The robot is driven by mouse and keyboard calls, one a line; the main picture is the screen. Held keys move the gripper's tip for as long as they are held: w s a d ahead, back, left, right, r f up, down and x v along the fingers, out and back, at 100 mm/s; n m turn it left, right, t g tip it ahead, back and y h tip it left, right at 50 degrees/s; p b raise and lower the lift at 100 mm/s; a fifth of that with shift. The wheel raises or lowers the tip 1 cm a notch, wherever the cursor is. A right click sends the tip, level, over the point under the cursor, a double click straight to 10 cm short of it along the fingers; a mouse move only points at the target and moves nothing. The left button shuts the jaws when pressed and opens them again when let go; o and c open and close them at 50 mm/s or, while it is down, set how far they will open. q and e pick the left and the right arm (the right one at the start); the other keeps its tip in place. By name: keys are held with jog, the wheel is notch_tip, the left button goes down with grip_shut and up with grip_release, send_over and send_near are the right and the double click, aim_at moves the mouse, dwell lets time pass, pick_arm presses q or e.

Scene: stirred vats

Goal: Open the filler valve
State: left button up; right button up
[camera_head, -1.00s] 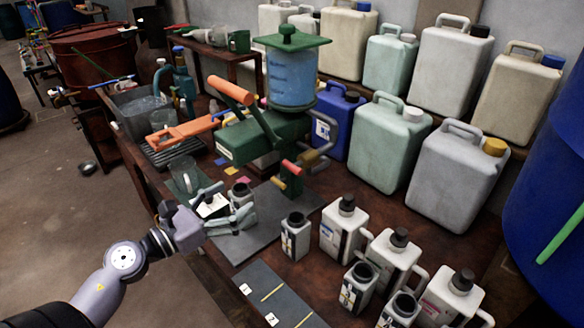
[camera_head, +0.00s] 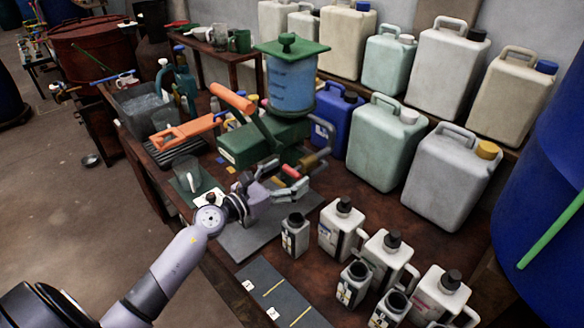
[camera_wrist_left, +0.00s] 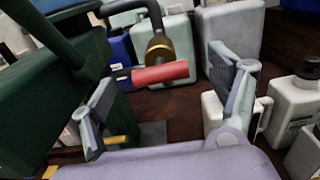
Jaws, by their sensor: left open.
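The filler is a green machine body (camera_head: 250,143) with a blue hopper (camera_head: 291,82) and an orange-gripped lever (camera_head: 232,97). A red cylindrical handle (camera_head: 290,171) sits at its front right, beside a brass fitting on a grey bent pipe; which part is the valve I cannot say for certain. My left gripper (camera_head: 287,176) is open just in front of the red handle. In the left wrist view the red handle (camera_wrist_left: 160,73) appears between the spread fingers, beyond their tips, apparently untouched. My arm and gripper hide the area below the spout. My right gripper is out of view.
Several small white bottles (camera_head: 337,228) stand at the front right. A glass beaker (camera_head: 187,174) stands left of my gripper. Large canisters (camera_head: 452,173) line the back. A dark numbered mat (camera_head: 278,291) lies clear at the front edge.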

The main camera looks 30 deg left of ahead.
pick_arm(q)
jog(key=shift+x, duration=0.9)
jog(key=c, duration=1.2)
jog(key=shift+o, duration=0.2)
